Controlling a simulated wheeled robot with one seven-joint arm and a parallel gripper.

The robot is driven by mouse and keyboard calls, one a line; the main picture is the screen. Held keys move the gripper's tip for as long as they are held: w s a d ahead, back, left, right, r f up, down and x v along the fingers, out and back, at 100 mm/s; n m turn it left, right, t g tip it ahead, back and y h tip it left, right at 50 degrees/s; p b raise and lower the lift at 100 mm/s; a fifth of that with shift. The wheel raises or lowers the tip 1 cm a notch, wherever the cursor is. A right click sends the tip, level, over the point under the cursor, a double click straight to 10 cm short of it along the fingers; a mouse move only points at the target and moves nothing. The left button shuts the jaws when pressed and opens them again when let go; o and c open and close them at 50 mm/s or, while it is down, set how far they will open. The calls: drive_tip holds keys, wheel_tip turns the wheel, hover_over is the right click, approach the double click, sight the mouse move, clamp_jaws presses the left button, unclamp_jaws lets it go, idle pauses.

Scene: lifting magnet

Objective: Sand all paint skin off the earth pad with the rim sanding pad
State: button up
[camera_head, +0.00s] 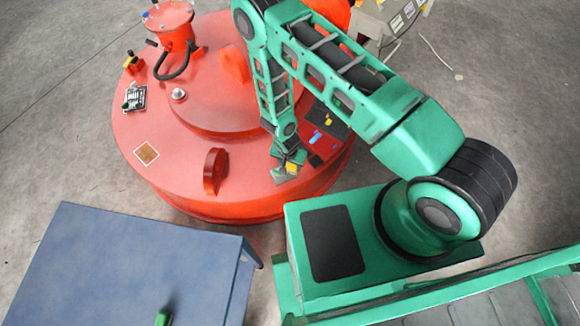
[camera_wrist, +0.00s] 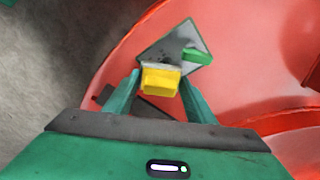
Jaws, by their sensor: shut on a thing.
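My gripper (camera_head: 289,160) is over the front right rim of the red magnet. In the wrist view my gripper (camera_wrist: 160,85) is shut on a yellow block with a pale strip along its far edge, probably the rim sanding pad (camera_wrist: 160,82). Just beyond the block lies a grey square plate (camera_wrist: 160,49) with dark, uneven patches, possibly the earth pad. The block overlaps its near edge; I cannot tell if they touch. A green block (camera_wrist: 197,57) is at the plate's right side. A brownish, white-edged square (camera_head: 146,153) lies on the rim further left.
The magnet's red lug (camera_head: 215,171) stands left of my gripper. A dark mat (camera_head: 338,128) with small coloured items lies behind it to the right. A blue-grey table (camera_head: 130,265) with a small green object (camera_head: 163,318) is at front left. Concrete floor surrounds the magnet.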

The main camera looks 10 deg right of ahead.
drive_tip(key=shift+w+a+f, duration=0.15)
drive_tip(key=shift+w+f, duration=0.45)
drive_tip(key=shift+w, duration=0.1)
wheel_tip(320, 180, up, 2)
drive_tip(key=shift+a+r, duration=0.1)
drive_tip(key=shift+r, duration=3.2)
